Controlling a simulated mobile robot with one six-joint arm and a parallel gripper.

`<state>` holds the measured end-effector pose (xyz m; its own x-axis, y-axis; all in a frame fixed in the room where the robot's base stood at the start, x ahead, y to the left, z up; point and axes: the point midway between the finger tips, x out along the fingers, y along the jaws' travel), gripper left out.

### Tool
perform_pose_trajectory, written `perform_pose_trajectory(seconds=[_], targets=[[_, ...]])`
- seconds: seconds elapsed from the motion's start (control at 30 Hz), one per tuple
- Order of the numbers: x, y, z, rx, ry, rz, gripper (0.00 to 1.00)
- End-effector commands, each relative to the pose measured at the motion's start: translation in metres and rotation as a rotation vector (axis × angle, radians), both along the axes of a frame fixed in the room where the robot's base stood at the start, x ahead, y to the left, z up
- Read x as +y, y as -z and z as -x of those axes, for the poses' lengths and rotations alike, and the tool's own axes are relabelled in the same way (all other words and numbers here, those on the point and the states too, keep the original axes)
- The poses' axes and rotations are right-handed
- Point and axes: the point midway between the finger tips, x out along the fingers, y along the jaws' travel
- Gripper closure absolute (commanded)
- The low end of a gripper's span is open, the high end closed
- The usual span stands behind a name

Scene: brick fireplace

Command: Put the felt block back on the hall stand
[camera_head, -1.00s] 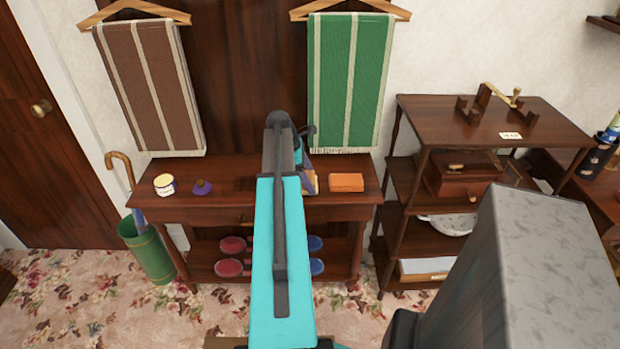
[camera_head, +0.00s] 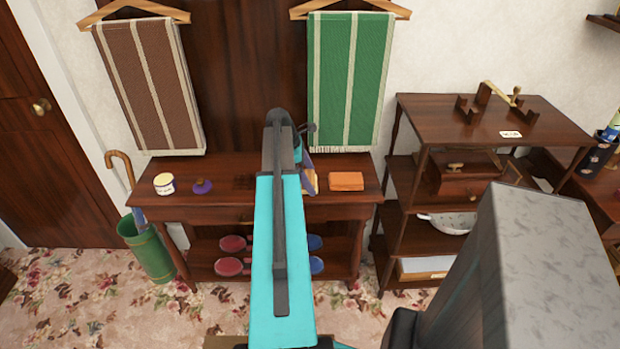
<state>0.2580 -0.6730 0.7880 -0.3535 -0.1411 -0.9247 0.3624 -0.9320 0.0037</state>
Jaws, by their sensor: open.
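The hall stand (camera_head: 225,203) is dark wood, with a top shelf and a lower shoe shelf, against the far wall. An orange block (camera_head: 346,181) lies flat on the right part of its top; I cannot tell whether it is the felt block. A small dark-and-yellowish thing (camera_head: 309,184) shows just right of my arm at the stand top, partly hidden; I cannot tell what it is. My gripper (camera_head: 305,150) is open, mostly hidden behind my teal arm, over the middle of the stand, left of the orange block. I see nothing held in it.
A green umbrella bin (camera_head: 147,249) stands left, a shelf unit (camera_head: 440,125) right. Towels hang above.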

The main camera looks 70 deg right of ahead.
Motion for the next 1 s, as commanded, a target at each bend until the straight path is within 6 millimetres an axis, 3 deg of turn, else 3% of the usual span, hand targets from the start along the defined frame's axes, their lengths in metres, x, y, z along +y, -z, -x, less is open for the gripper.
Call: perform_pose_trajectory(seconds=[0.8,1.0], targets=[[0.013,-0.092,-0.036,-0.001,-0.001,0.003,0.08],[0.015,-0.105,-0.04,0.0,0.0,0.001,0.08]])
